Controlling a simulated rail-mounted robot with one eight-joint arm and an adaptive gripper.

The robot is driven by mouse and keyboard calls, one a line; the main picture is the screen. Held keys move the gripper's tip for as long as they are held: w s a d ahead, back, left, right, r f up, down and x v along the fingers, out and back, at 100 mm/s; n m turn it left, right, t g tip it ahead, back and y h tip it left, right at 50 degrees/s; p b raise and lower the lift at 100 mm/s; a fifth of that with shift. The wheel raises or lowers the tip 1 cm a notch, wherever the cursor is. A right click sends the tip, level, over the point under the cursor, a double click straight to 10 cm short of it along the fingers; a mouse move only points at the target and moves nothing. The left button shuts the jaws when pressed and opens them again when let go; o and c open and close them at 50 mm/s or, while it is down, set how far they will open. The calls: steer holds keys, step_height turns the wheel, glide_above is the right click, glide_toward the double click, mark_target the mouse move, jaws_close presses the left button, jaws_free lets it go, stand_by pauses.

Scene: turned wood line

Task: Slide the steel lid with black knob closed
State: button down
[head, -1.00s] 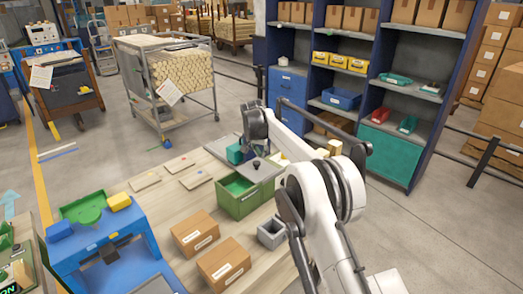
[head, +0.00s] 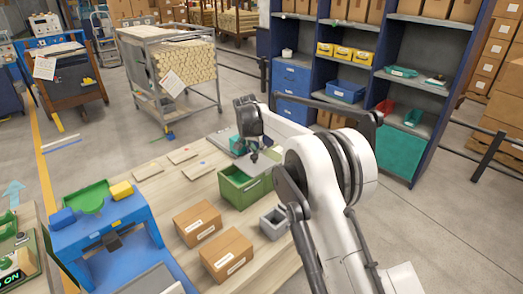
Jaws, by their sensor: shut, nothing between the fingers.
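The green box (head: 246,193) stands on the wooden table with its top partly open; its green inside shows at the left. The grey steel lid (head: 261,166) lies over the right and rear part of the box top. My gripper (head: 254,157) points down at the lid and is shut with nothing between its fingers. The black knob is hard to tell from the dark fingers, so I cannot tell whether they touch it.
Two cardboard boxes (head: 227,254) and a grey open bin (head: 273,224) stand in front of the green box. A teal item (head: 238,146) sits behind it. A blue stand (head: 108,240) is at the left. Flat wooden pieces (head: 183,155) lie on the table.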

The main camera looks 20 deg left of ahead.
mark_target(244, 164)
steer(key=s+a, duration=0.1)
steer(key=s, duration=0.1)
steer(key=s+a+b, duration=0.1)
steer(key=s, duration=0.1)
steer(key=s+a+b, duration=0.1)
steer(key=s, duration=0.1)
steer(key=shift+s+f, duration=0.1)
steer(key=shift+s, duration=0.25)
steer(key=shift+a, duration=0.1)
steer(key=shift+w, duration=0.1)
